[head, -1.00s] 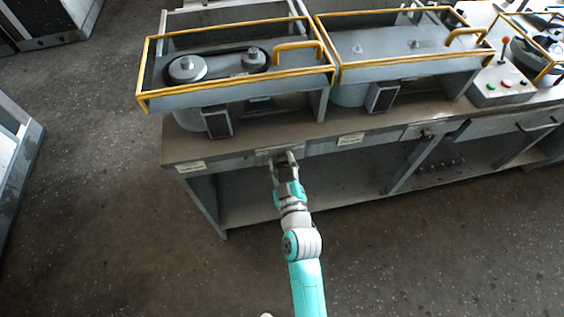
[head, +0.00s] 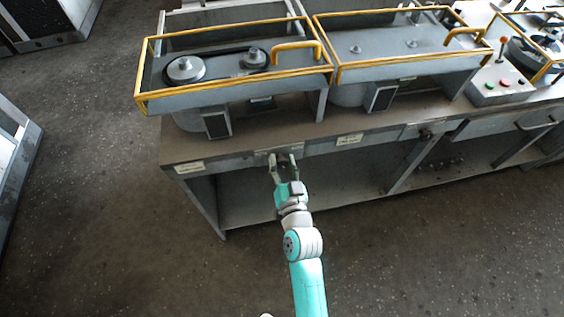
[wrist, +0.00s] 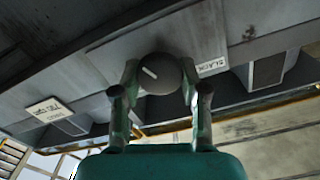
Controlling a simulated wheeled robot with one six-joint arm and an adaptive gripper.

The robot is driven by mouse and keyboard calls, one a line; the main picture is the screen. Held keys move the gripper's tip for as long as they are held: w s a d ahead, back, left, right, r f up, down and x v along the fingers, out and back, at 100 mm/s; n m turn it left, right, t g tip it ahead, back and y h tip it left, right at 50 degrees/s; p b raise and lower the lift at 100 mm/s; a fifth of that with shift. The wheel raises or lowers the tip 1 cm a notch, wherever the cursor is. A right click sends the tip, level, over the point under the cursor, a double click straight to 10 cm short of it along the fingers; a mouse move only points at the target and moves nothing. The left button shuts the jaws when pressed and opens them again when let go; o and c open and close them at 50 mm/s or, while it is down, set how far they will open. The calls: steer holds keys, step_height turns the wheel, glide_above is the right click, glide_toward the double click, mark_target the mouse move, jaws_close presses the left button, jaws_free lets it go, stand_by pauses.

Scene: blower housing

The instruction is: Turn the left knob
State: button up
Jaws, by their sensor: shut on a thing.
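The left knob (wrist: 160,74) is round and dark, with a short white line on its face. It sits on the front edge of the bench. My gripper (wrist: 160,82) has one finger on each side of the knob and is shut on it. The white line is tilted, running from upper left to lower right. In the head view my gripper (head: 284,161) is at the bench front below the left machine, and the knob is mostly hidden between the fingers. Another knob (head: 427,134) is farther right on the same front edge.
The bench (head: 240,146) carries yellow-railed machines, the left one with a belt and pulleys (head: 186,68). White labels (wrist: 48,110) flank the left knob on the bench front. A button box (head: 500,86) stands at the right.

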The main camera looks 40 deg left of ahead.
steer(key=shift+m, duration=1.1)
steer(key=o, duration=1.1)
steer(key=shift+o, duration=0.2)
steer(key=v, duration=1.2)
steer(key=shift+w+d+f, duration=0.1)
steer(key=shift+d, duration=0.05)
